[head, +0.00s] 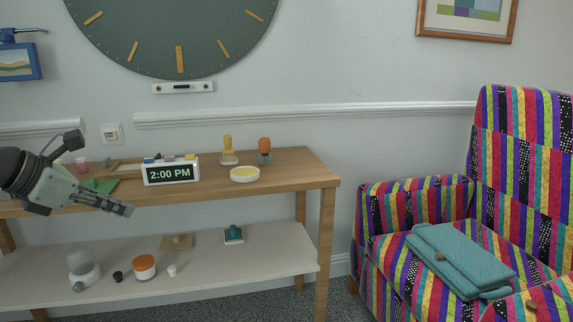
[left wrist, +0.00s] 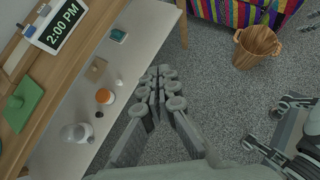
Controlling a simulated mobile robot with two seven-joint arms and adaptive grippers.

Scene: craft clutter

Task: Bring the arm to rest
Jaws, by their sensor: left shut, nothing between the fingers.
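My left gripper (head: 118,207) comes in from the left in the head view, in front of the wooden console table (head: 290,170). Its fingers are together with nothing between them. In the left wrist view the gripper (left wrist: 160,78) points out over grey carpet, beside the table's lower shelf. It touches nothing that I can see.
The lower shelf (head: 215,272) holds several small items. A striped armchair (head: 415,190) stands right.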

